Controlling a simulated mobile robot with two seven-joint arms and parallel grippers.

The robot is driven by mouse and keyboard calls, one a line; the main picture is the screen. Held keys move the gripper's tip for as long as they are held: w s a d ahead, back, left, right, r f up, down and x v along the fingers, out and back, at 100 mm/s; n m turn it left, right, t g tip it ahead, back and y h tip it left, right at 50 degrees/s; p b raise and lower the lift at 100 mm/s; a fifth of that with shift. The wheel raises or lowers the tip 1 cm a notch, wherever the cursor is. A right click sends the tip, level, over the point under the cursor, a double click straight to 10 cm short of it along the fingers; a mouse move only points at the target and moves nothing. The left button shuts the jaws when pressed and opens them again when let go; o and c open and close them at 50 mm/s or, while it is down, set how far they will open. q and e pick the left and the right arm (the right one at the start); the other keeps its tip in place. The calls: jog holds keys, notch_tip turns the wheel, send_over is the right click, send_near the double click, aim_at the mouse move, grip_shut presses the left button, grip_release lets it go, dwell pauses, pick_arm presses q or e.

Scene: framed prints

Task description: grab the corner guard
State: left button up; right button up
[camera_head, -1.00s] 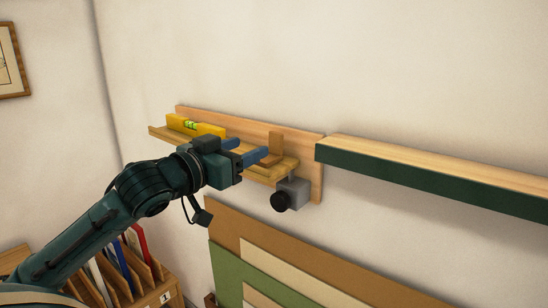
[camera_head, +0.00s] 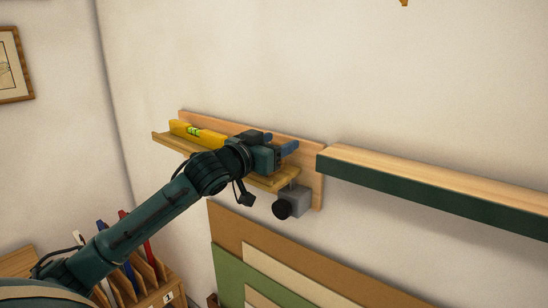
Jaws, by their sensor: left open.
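My left gripper (camera_head: 280,142) reaches over the right part of a small wooden wall shelf (camera_head: 286,183). Its two blue fingers are apart, so it is open, and they point toward the shelf's backboard. The small upright wooden piece that stood at the shelf's right end, probably the corner guard, is hidden behind the gripper now. I cannot tell whether it is between the fingers. My right gripper is not in view.
A yellow spirit level (camera_head: 198,133) lies at the shelf's left. A grey clamp with a black knob (camera_head: 283,208) hangs below its right end. A long green-fronted ledge (camera_head: 430,188) runs right. Large boards (camera_head: 235,260) lean below.

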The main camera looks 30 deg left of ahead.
pick_arm(q)
jog(key=shift+w, duration=0.4)
jog(key=c, duration=1)
